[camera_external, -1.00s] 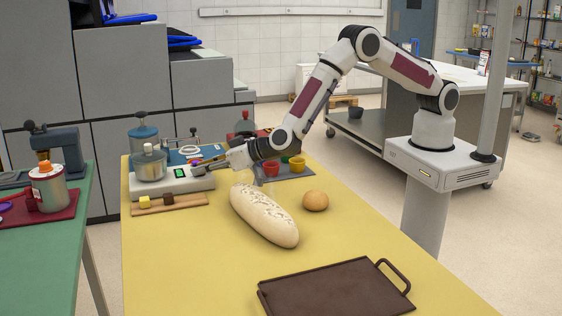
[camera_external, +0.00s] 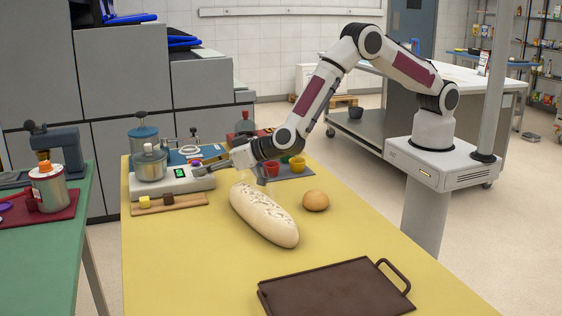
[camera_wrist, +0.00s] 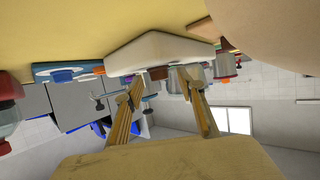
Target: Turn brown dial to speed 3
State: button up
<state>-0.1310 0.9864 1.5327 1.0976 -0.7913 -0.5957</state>
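The white stirring device (camera_external: 146,190) stands at the far left end of the yellow table, with a lit green display (camera_external: 180,173) and a metal pot (camera_external: 150,164) on top. My gripper (camera_external: 205,165) is low at the device's right end, beside the display. It covers the controls there, so the dial's setting cannot be read. In the wrist view the fingers of my gripper (camera_wrist: 158,79) stand apart, pointing at the white device (camera_wrist: 160,47). A small brownish part, perhaps the brown dial (camera_wrist: 157,73), shows between the fingertips. I cannot tell whether they touch it.
A seeded loaf (camera_external: 264,215) and a round bun (camera_external: 316,201) lie in front of my gripper. A red cup (camera_external: 271,169) and a yellow cup (camera_external: 297,163) stand to its right. A wooden board (camera_external: 180,205) lies before the device. A brown tray (camera_external: 335,289) lies nearer.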

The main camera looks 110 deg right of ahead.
jog(key=v, duration=1.1)
jog(key=shift+r, duration=0.15)
